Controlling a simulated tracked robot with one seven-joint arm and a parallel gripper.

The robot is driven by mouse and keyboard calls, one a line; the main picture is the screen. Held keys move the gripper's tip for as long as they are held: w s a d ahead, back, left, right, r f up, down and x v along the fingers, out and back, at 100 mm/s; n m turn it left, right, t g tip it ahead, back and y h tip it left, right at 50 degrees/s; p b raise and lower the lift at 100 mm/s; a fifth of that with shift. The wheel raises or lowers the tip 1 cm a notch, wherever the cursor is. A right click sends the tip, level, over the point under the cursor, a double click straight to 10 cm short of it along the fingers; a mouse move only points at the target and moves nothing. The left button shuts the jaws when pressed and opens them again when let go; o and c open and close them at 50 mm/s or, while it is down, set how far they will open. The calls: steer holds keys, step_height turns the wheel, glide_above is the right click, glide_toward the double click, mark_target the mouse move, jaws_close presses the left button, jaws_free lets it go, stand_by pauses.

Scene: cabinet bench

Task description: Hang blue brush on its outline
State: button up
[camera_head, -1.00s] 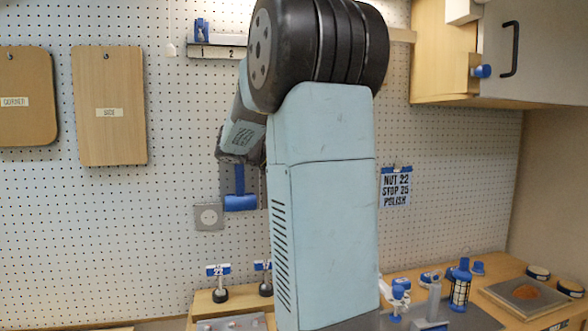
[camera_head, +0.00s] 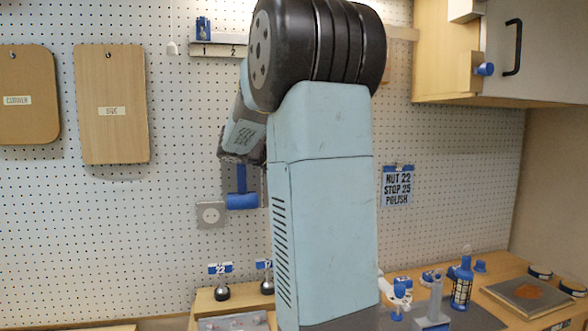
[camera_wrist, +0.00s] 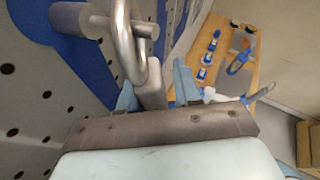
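A blue T-shaped thing (camera_head: 241,199) shows against the pegboard below my wrist in the head view. Its upper end is behind my arm, and I cannot tell if it is the brush. In the wrist view my gripper (camera_wrist: 155,88) has its two light-blue fingers on either side of a grey metal piece (camera_wrist: 150,97), which fills the space between them. A bent metal loop (camera_wrist: 125,45) rises from there beside a grey peg (camera_wrist: 76,19) at the pegboard. Blue shapes (camera_wrist: 62,48) lie on the board behind; I cannot tell which is the outline. My gripper is hidden in the head view.
The pegboard (camera_head: 170,230) holds two wooden boards (camera_head: 112,104) at left and a blue sign (camera_head: 397,187) at right. A wall cabinet (camera_head: 540,50) is at upper right. The bench (camera_head: 505,268) below carries a blue lantern-like item (camera_head: 462,285) and several small tools.

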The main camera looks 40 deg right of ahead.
steer(key=o, duration=0.3)
steer(key=shift+o, duration=0.2)
